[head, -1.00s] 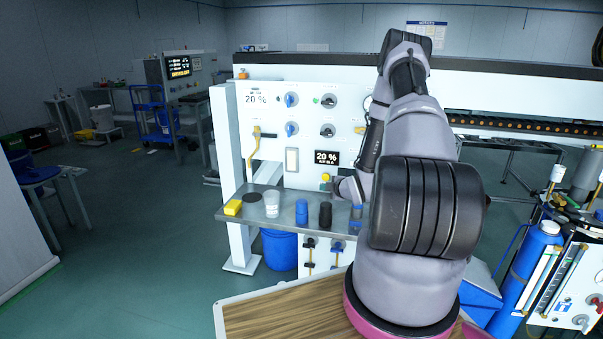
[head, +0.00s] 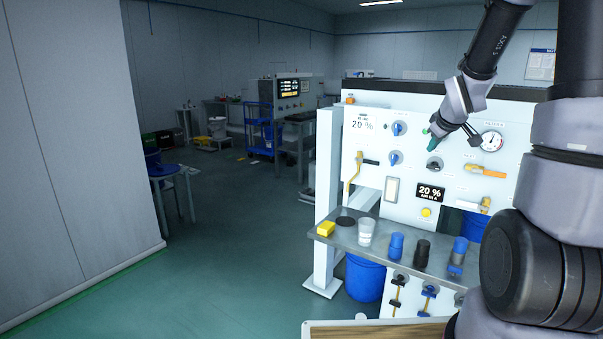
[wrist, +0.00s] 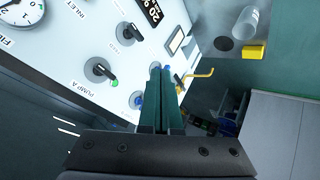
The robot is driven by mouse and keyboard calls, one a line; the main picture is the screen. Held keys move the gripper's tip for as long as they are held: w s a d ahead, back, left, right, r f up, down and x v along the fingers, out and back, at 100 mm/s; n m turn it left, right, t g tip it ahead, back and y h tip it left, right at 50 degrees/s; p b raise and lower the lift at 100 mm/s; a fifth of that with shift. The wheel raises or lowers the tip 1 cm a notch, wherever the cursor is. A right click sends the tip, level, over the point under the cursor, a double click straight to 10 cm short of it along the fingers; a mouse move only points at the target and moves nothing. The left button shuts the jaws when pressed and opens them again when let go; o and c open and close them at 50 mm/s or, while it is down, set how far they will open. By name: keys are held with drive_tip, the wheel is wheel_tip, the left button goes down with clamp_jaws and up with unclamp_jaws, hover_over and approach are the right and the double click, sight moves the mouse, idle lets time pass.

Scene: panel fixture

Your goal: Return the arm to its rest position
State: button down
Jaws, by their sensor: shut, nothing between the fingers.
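My gripper (head: 434,140) is in front of the upper part of the white panel (head: 375,165) in the head view, close to a black knob (head: 434,164). Whether it touches the panel cannot be told there. My arm reaches down to it from the upper right. In the wrist view my gripper (wrist: 163,92) has its two dark green fingers together, shut and empty. Past the fingers the panel (wrist: 75,75) shows rotated, with the PUMP A knob (wrist: 101,71) to their left.
A grey shelf (head: 345,240) below the panel holds a yellow block (head: 326,229), a clear cup (head: 366,231), and blue and black containers. A yellow-handled lever (head: 355,170) and an orange lever (head: 485,170) stick out of the panel. Open floor (head: 230,250) lies left.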

drive_tip(key=s+a+r+m+y, duration=0.1)
drive_tip(key=s+a+r+m, duration=0.2)
drive_tip(key=s, duration=0.6)
drive_tip(key=s+a+r+m+g+y, duration=0.1)
drive_tip(key=s+a+r+m, duration=0.2)
drive_tip(key=s+a+r, duration=0.3)
drive_tip(key=s+a+r+m+g+y, duration=0.1)
drive_tip(key=s+a+r+m, duration=0.2)
drive_tip(key=s, duration=0.9)
drive_tip(key=shift+s+a+r+m, duration=0.3)
drive_tip(key=shift+s+a+r, duration=0.1)
drive_tip(key=shift+a+r, duration=0.25)
